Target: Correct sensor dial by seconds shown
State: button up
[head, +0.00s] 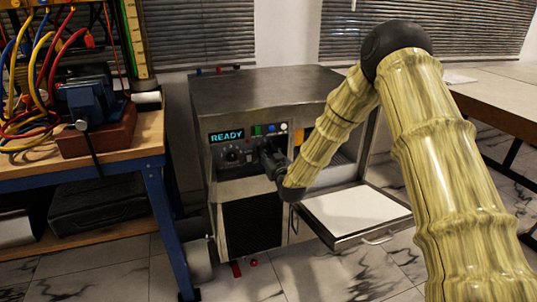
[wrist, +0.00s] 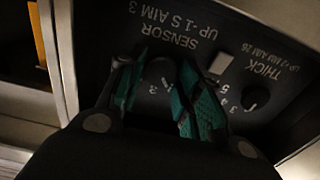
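The machine (head: 265,95) has a dark front panel with a display (head: 227,135) reading READY. A dial (head: 232,155) shows below the display in the head view. My gripper (head: 268,158) is at this panel, to the right of that dial. In the wrist view the panel is upside down, with the label SENSOR, UP -1 S AIM 3 (wrist: 165,52). My gripper (wrist: 155,90) has its two teal fingers apart beside this label, with scale marks between them. The sensor knob is too dark to make out. The THICK knob (wrist: 257,98) is right of the fingers.
An open tray (head: 350,214) with a white surface sticks out low at the machine's front right. Coloured buttons (head: 270,128) sit right of the display. A workbench (head: 135,148) with cables and a blue vise (head: 88,100) stands at left. A pale table (head: 500,95) is at right.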

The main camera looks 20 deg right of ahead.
jog(key=c, duration=0.4)
jog(key=shift+o, duration=0.2)
jog(key=shift+m, duration=0.3)
jog(key=shift+d+r+m+p, duration=0.1)
jog(key=shift+m+p, duration=0.45)
jog(key=shift+m, duration=0.45)
jog(key=m, duration=0.4)
jog(key=shift+d+p, duration=0.1)
jog(key=shift+p, duration=0.25)
jog(key=m, duration=0.5)
jog(key=shift+d+f, duration=0.1)
jog(key=shift+f, duration=0.15)
jog(key=shift+m+b, duration=0.65)
jog(key=shift+m, duration=1.35)
